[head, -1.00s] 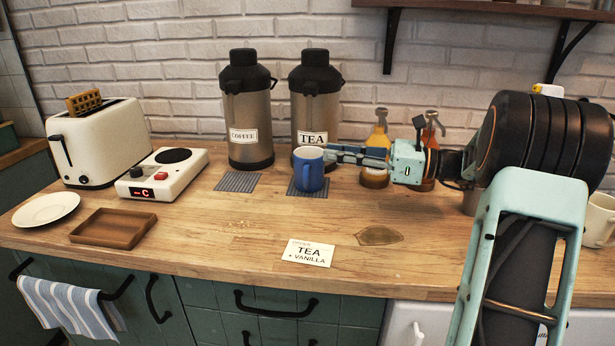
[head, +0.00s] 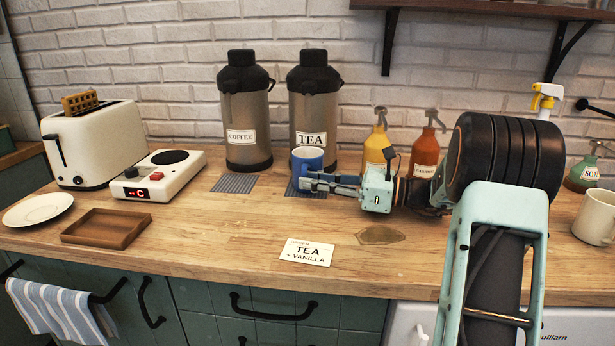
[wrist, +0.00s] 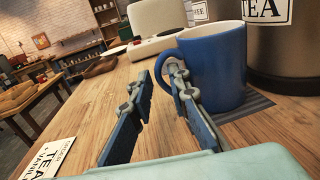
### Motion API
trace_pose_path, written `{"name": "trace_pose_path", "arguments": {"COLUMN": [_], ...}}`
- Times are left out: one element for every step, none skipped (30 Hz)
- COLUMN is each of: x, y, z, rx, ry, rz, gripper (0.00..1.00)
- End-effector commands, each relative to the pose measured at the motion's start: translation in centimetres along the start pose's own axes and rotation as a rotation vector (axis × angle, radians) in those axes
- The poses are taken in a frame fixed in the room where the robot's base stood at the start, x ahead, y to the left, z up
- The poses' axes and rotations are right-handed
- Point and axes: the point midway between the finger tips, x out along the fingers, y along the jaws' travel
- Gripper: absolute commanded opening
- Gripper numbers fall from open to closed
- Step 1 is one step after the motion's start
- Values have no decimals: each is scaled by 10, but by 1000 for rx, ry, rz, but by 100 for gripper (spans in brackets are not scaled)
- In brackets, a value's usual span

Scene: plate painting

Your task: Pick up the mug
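The blue mug (head: 306,158) stands upright on a dark striped mat (head: 294,191) in front of the TEA dispenser (head: 314,108). In the wrist view the mug (wrist: 222,66) is large, right of centre, with its handle on its left side. My gripper (wrist: 158,78) is open and empty, its two fingers apart. The right finger overlaps the mug's left side in that view, and the handle lies just past the fingertips. I cannot tell whether the finger touches the mug. In the head view my gripper (head: 305,184) is in front of the mug and hides its lower part.
A COFFEE dispenser (head: 245,110) stands left of the TEA one. Syrup bottles (head: 425,148) stand behind my arm. A TEA + VANILLA card (head: 306,252) lies near the front edge.

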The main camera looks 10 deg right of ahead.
Motion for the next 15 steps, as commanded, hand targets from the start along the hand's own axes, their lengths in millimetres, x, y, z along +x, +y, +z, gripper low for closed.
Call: {"name": "trace_pose_path", "arguments": {"x": [10,14,18,21,22,23,23,23,23,23,23,23,23,22,22], "y": [1,1,1,0,0,0,0,0,0,0,0,0,0,0,0], "z": [-2,-1,-1,-1,0,0,0,0,0,0,0,0,0,0,0], "rx": [-1,-1,-1,0,0,0,0,0,0,0,0,0,0,0,0], "ry": [0,-1,-1,0,0,0,0,0,0,0,0,0,0,0,0], "rz": [4,3,2,2,1,1,0,0,0,0,0,0,0,0,0], "gripper": [17,17,17,17,17,17,17,17,17,17,17,12,9,6,1]}}
